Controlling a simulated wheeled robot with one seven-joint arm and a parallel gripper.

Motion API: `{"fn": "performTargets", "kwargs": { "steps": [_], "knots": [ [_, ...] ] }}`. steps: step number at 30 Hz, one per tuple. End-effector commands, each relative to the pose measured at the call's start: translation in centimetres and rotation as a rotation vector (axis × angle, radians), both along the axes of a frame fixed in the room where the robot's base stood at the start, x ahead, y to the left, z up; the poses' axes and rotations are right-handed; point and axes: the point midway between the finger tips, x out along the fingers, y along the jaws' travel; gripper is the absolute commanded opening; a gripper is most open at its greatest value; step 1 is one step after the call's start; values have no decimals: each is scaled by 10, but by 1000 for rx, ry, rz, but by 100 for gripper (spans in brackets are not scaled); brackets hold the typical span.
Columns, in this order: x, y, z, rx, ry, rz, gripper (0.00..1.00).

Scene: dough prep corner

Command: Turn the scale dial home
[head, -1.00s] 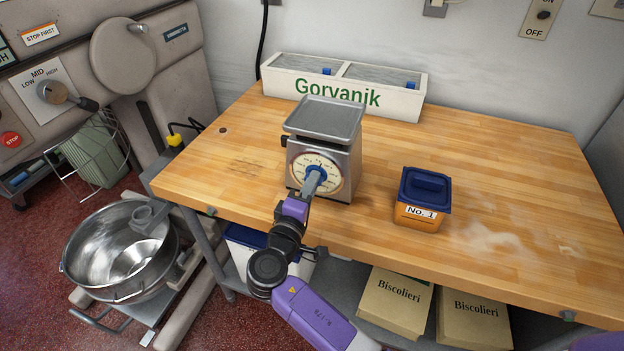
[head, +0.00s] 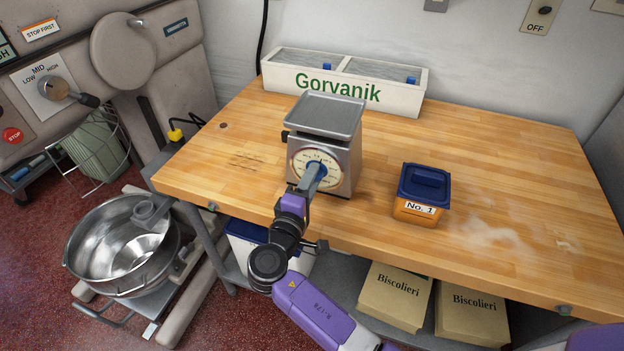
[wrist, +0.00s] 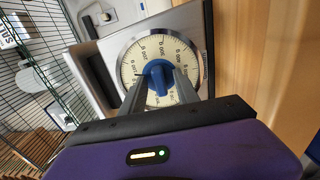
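The scale (head: 344,158) is a grey metal box with a flat pan on top, standing on the wooden table. Its round white dial (head: 299,174) faces me, with a blue knob at the centre. In the wrist view the dial (wrist: 132,68) looks tilted, and the blue knob (wrist: 157,76) sits between my two grey fingers. My gripper (head: 317,170) is at the dial front, and its fingers (wrist: 158,82) appear closed against both sides of the knob. The fingers cover part of the dial's lower half, and I cannot make out the pointer reading clearly.
A blue-lidded tub marked No. 1 (head: 422,195) stands right of the scale. A white Gorvanik bin (head: 345,91) is at the back of the wooden table (head: 520,170). A mixer with a steel bowl (head: 122,245) is at left. Boxes (head: 395,295) sit under the table.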

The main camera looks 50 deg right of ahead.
Motion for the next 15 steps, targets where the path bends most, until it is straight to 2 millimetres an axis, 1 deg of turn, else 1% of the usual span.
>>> {"fn": "performTargets", "kwargs": {
  "steps": [5,8,11,15],
  "knots": [
    [0,0,0,0,-1,-1,37],
    [-1,4,0,-1,0,0,37],
    [-5,15,-1,-1,-1,1,37],
    [-13,37,-2,0,-2,2,37]
  ]
}}
